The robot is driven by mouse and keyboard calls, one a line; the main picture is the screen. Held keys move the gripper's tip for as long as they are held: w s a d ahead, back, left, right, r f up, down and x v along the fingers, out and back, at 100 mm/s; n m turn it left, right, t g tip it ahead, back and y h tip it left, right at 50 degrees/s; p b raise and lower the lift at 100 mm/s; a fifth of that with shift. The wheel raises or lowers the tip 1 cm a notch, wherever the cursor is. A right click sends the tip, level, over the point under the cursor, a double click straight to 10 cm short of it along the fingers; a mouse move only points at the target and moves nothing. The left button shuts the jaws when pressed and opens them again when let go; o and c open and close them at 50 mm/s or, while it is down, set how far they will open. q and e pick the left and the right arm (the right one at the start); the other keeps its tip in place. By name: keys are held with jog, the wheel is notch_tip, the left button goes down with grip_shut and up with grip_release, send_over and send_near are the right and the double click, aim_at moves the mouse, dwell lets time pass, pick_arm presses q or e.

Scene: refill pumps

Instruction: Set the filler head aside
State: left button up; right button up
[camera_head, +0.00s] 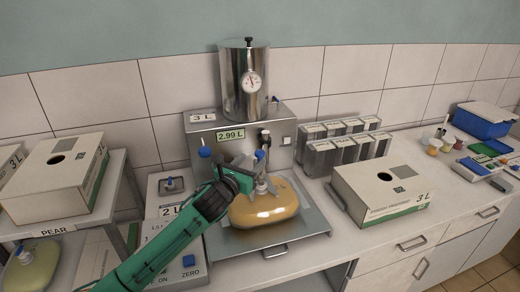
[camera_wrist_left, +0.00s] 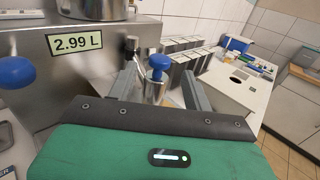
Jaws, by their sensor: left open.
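The filler head (camera_head: 260,156) is a small metal fitting with a blue knob, standing over the top of a plump amber bag (camera_head: 265,208). The bag lies on the steel platform of the filling machine. My left gripper (camera_head: 258,176) reaches in from the left at the filler head, its jaws open. In the left wrist view the blue knob and metal stem of the filler head (camera_wrist_left: 158,72) show between the two dark fingers. Whether the fingers touch it I cannot tell. The fingers hide its lower part. My right gripper is not in view.
The filling machine (camera_head: 241,140) reads 2.99 L and stands behind the bag. A white 3 L carton (camera_head: 380,192) and several grey containers (camera_head: 343,153) stand to the right. A PEAR carton (camera_head: 55,170) sits on the left shelf.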

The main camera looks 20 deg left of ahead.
aim_at(258, 155)
pick_arm(q)
jog(key=w+p, duration=0.1)
jog(key=w, duration=0.2)
jog(key=w+d, duration=0.1)
jog(key=w, duration=0.2)
jog(key=shift+w+d+p, duration=0.15)
jog(key=shift+w+p, duration=0.1)
jog(key=shift+p, duration=0.1)
jog(key=c, duration=1)
grip_shut()
